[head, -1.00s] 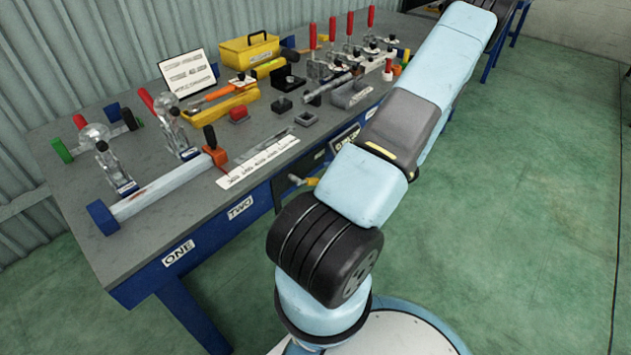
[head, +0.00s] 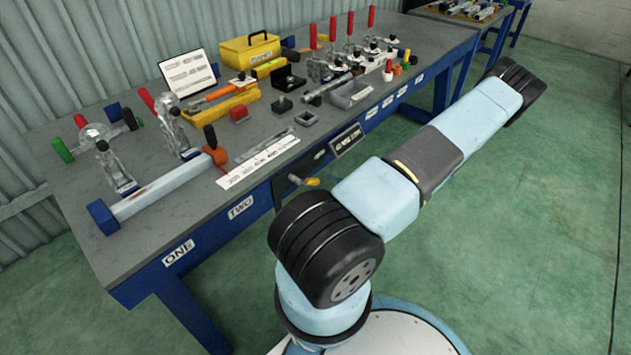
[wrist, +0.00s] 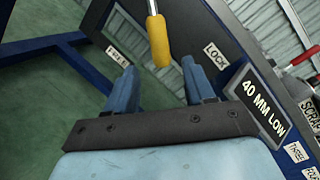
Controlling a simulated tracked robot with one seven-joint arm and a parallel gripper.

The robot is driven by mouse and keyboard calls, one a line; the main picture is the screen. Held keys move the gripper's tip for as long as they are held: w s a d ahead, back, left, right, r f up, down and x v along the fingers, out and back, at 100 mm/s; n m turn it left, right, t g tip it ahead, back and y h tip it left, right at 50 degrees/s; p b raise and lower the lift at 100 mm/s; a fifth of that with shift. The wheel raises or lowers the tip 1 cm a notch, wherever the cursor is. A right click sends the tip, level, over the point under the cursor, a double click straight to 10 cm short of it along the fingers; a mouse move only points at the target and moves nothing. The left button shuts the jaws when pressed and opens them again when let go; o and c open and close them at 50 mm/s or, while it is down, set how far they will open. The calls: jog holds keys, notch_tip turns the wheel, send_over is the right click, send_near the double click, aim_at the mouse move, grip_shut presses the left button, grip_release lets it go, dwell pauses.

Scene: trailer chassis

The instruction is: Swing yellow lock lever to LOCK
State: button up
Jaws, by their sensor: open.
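The yellow lock lever (wrist: 157,42) hangs from a grey rod in the wrist view, its rounded tip between the FREE label (wrist: 117,57) on the left and the LOCK label (wrist: 214,52) on the right. In the head view the lever (head: 312,181) sticks out small below the bench's front edge. My gripper (wrist: 158,70) is open, its two blue fingers apart on either side of the lever tip's line. The tip shows just ahead of the gap; whether it is between the fingers in depth I cannot tell. My gripper does not show in the head view.
The bench top (head: 75,215) carries clamps, a yellow toolbox (head: 250,50) and a grey bin (head: 352,95). A "40 MM LOW" plate (wrist: 265,102) sits on the bench front, right of my fingers. Green floor (head: 540,200) lies open to the right.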

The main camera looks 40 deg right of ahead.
aim_at(318, 183)
jog(key=x, duration=0.8)
